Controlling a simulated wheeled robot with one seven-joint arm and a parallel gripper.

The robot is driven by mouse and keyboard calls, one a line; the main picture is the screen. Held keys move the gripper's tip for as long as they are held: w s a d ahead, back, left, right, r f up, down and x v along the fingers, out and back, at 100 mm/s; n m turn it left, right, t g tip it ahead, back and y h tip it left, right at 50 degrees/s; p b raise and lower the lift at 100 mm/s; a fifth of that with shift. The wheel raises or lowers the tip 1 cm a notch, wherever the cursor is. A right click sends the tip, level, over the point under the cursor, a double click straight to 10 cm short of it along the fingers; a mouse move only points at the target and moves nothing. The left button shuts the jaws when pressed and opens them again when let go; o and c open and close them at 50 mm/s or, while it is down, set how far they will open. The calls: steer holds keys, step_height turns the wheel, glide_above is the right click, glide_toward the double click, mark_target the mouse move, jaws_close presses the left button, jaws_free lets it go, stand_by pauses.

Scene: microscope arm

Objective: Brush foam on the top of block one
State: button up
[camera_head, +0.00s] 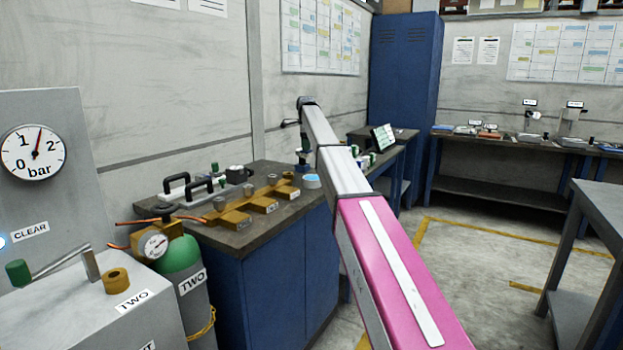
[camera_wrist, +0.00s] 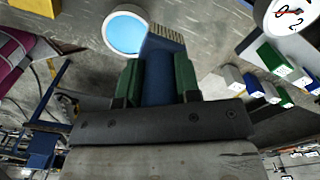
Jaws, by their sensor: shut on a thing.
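My gripper (camera_wrist: 158,82) has green fingers shut on a blue brush (camera_wrist: 160,72). The brush's bristles (camera_wrist: 168,36) show beyond the fingers, right beside a white cup with light blue foam (camera_wrist: 125,33); I cannot tell whether they touch. In the head view my gripper (camera_head: 302,158) hangs over the bench's right end, close to the cup (camera_head: 311,181). Three brass blocks stand in a row on the bench: a front one (camera_head: 226,217), a middle one (camera_head: 262,203) and a back one (camera_head: 286,186). Their labels are too small to read, so I cannot tell which is block one.
Black-handled tools (camera_head: 188,185) lie behind the blocks near the wall. A tablet (camera_head: 383,138) stands farther right. The floor right of the bench is open.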

steer(key=s+d+t, duration=0.2)
steer(key=s+t, duration=0.2)
steer(key=s, duration=0.4)
stand_by(0.4)
steer(key=shift+d+f, duration=0.1)
steer(key=shift+f, duration=0.05)
steer(key=shift+f, duration=2.85)
steer(key=shift+s+f, duration=0.1)
steer(key=shift+f, duration=0.45)
steer(key=shift+r, duration=0.15)
